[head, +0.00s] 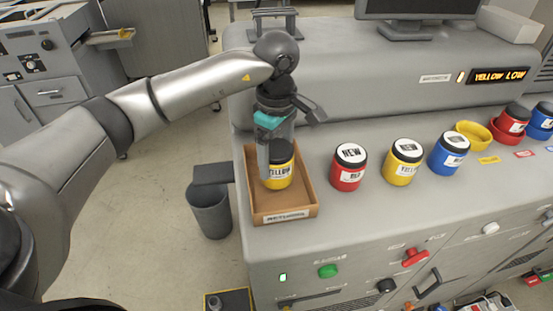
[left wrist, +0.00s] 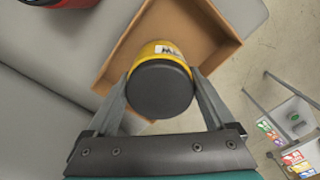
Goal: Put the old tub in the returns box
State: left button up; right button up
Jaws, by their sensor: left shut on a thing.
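The old tub is a yellow tub with a black lid (head: 281,172), and its label reads YELLOW. It also shows in the left wrist view (left wrist: 160,88), between the fingers. My left gripper (head: 277,150) is shut on it from above. The tub is over or inside the returns box (head: 286,215), a shallow brown tray labelled RETURNS on the left end of the machine top. I cannot tell whether the tub touches the box floor. The box's inside shows bare in the left wrist view (left wrist: 196,28). My right gripper is not in view.
New tubs in red (head: 348,168), yellow (head: 403,162) and blue (head: 448,152) stand right of the box. Beyond them are an empty yellow holder (head: 473,135) and a red tub in its holder (head: 510,122). A grey bin (head: 210,212) stands on the floor at left.

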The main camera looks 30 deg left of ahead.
pick_arm(q)
jog(key=shift+f, duration=0.8)
jog(key=shift+f, duration=0.1)
jog(key=o, duration=1.2)
jog(key=shift+c, duration=0.2)
notch_tip(320, 180, up, 12)
jog(key=shift+r+b, duration=0.15)
jog(key=shift+b, duration=0.5)
